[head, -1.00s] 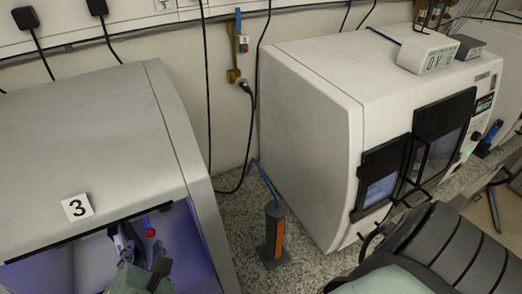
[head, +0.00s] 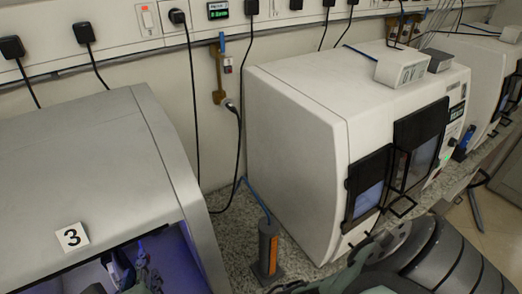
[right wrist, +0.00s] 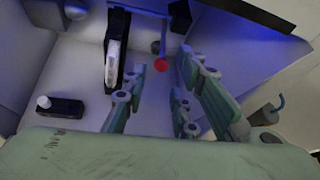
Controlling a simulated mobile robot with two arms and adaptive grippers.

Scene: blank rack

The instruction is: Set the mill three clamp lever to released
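Mill three is the grey machine (head: 95,150) at the left of the head view, with a "3" label (head: 72,237) above its lit opening. In the right wrist view, the clamp lever (right wrist: 163,38) is a thin rod ending in a red ball (right wrist: 161,65). My right gripper (right wrist: 160,80) is open, its green-grey fingers spread, with the red ball showing between them; I cannot tell if they touch. In the head view my right gripper (head: 140,272) is at the opening, partly cut off, and the red ball is not visible. My left gripper is not in view.
Inside the mill are a black and white upright part (right wrist: 117,55) and a black block with a white knob (right wrist: 60,106). A white machine (head: 300,150) stands to the right. A grey and orange post (head: 268,248) stands between the machines.

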